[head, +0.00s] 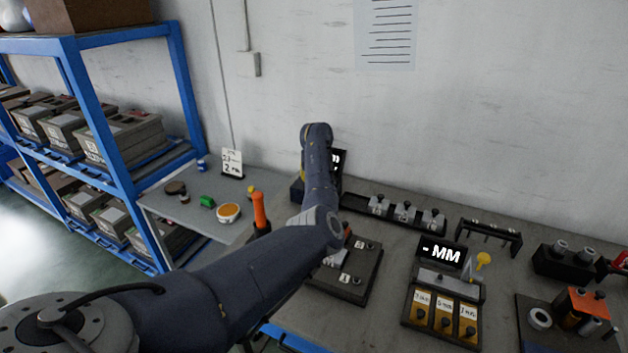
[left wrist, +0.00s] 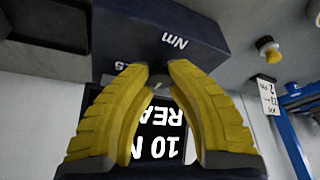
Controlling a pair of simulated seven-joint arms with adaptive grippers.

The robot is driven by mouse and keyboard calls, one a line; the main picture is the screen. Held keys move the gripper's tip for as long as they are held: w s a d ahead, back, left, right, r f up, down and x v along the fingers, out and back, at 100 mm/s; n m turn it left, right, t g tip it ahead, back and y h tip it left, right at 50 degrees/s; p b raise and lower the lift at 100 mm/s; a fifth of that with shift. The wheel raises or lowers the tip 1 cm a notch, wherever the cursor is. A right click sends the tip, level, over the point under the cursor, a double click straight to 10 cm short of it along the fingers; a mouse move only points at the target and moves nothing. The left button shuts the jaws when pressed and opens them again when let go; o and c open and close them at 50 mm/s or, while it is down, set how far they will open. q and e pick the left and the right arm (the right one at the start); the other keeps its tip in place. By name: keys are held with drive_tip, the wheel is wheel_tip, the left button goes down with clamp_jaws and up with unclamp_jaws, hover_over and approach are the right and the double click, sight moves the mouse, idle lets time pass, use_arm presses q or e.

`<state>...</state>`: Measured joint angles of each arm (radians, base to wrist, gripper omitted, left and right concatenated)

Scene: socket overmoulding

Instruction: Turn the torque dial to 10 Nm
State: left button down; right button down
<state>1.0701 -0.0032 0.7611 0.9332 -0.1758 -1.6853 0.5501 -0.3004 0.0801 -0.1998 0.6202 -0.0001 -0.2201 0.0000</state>
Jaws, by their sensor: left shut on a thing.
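The torque unit is a dark blue box (left wrist: 160,30) in the left wrist view, marked "Nm" and "5" upside down. Its black display (left wrist: 160,148) shows between my fingers, with upside-down white text beginning "10 N" and "REA", partly covered. My left gripper (left wrist: 158,74) has its yellow fingers converged at the box's edge, shut on the dial, which is mostly hidden between the tips. In the head view my left arm covers most of the unit; part of its display (head: 338,160) shows at the back. My right gripper is not in view.
A display unit (head: 441,252) reading "- MM" with yellow bins stands right of centre. A rack of sockets (head: 404,212) runs along the wall. A blue shelf (head: 185,85) with grey boxes is at left. A dark tray (head: 362,262) lies beside my arm.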

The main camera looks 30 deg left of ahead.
use_arm(q)
drive_tip(key=shift+w+r, duration=0.15)
drive_tip(key=shift+r, duration=0.05)
drive_tip(key=c, duration=1)
unclamp_jaws()
drive_tip(key=shift+f, duration=0.2)
drive_tip(key=shift+r, duration=0.1)
drive_tip(key=v, duration=1.2)
drive_tip(key=shift+a, duration=0.1)
